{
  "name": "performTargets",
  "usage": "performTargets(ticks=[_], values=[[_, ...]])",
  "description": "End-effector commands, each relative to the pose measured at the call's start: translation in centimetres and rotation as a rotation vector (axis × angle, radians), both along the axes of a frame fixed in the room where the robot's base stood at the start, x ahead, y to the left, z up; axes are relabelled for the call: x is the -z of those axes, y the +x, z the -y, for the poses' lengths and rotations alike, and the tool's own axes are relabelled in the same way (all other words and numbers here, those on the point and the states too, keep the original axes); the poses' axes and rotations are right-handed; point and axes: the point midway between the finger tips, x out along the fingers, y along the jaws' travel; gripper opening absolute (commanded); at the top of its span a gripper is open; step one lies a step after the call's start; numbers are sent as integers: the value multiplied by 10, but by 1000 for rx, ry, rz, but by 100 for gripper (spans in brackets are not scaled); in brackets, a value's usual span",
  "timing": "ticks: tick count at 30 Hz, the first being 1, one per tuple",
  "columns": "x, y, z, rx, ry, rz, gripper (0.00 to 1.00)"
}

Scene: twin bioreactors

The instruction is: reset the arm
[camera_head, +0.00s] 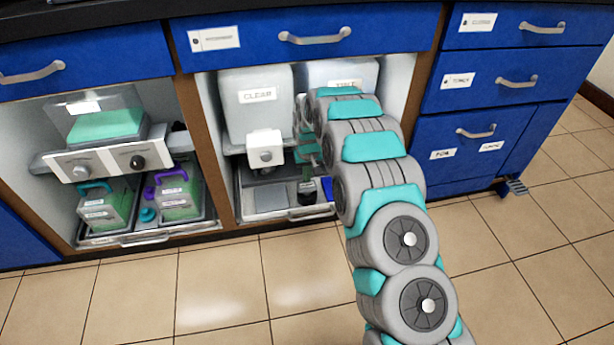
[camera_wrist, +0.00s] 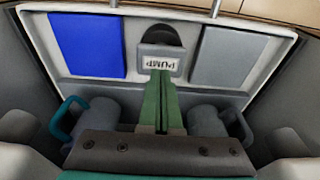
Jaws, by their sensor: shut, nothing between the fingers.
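My arm reaches from the lower right of the head view into the open right cabinet bay (camera_head: 213,112). My gripper shows in the wrist view (camera_wrist: 160,88) with its two green fingers together and nothing between them. In the wrist view the fingers point toward a dark-topped grey part labelled PUMP (camera_wrist: 159,64) on a pale tray (camera_wrist: 143,88). They overlap the part's lower edge in the picture; I cannot tell whether they touch it.
A white tank labelled CLEAR (camera_head: 257,115) and a second tank (camera_head: 345,72) stand close around my arm. A blue panel (camera_wrist: 88,45) and a grey panel (camera_wrist: 222,57) flank the pump. The left bay holds teal-handled (camera_head: 94,210) and purple-handled (camera_head: 178,196) containers. The floor in front is clear.

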Motion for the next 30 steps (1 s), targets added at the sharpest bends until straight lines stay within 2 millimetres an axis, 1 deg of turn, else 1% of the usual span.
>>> performTargets(ticks=[9,11,13,14,17,20,21,26,30], values=[[-1,0,0,0,0,0,0],[-4,-1,2,1,0,-1,0],[-14,-5,5,5,0,-5,0],[-20,-7,8,8,1,-8,0],[-50,-20,19,17,2,-18,0],[-83,-39,34,31,2,-37,0],[-95,-46,40,36,1,-43,0],[-143,-82,63,55,-2,-69,0],[-182,-119,84,74,-5,-95,0]])
